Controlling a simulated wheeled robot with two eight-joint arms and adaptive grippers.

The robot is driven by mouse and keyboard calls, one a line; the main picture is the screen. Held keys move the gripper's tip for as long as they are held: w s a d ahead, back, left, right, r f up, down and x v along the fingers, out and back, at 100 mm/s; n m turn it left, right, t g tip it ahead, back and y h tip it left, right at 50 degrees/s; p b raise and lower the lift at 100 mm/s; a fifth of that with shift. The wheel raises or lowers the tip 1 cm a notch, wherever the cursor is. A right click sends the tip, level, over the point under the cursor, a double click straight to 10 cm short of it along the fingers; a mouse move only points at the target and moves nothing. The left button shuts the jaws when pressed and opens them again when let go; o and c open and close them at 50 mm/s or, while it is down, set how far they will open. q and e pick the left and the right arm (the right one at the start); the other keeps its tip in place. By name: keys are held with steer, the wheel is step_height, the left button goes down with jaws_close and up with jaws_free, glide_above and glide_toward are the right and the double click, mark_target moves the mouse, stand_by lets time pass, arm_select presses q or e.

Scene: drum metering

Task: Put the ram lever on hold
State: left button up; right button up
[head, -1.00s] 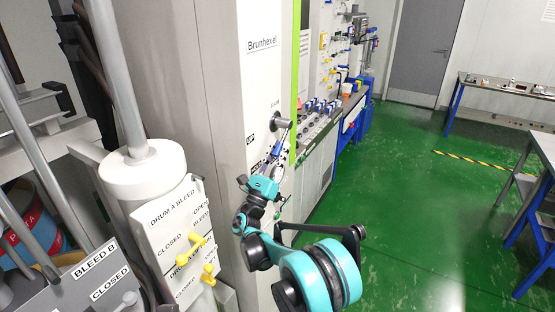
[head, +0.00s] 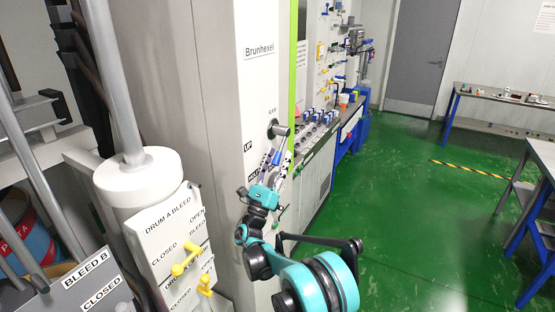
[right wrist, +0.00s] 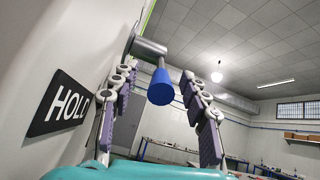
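The ram lever has a grey hub (head: 277,130) on the white Brunhexel column. Its blue handle (head: 277,156) hangs down from the hub in the head view. In the right wrist view the blue handle (right wrist: 160,88) lies between the two fingers of my right gripper (right wrist: 158,103), with gaps on both sides. The gripper is open. The HOLD label (right wrist: 65,105) is left of the fingers. My left gripper is out of view.
A drum bleed panel (head: 172,250) with yellow levers stands left of the column. A bench with several instruments (head: 318,125) runs behind the column. The green floor (head: 400,190) on the right is open, with tables at its far right.

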steer(key=v, duration=1.2)
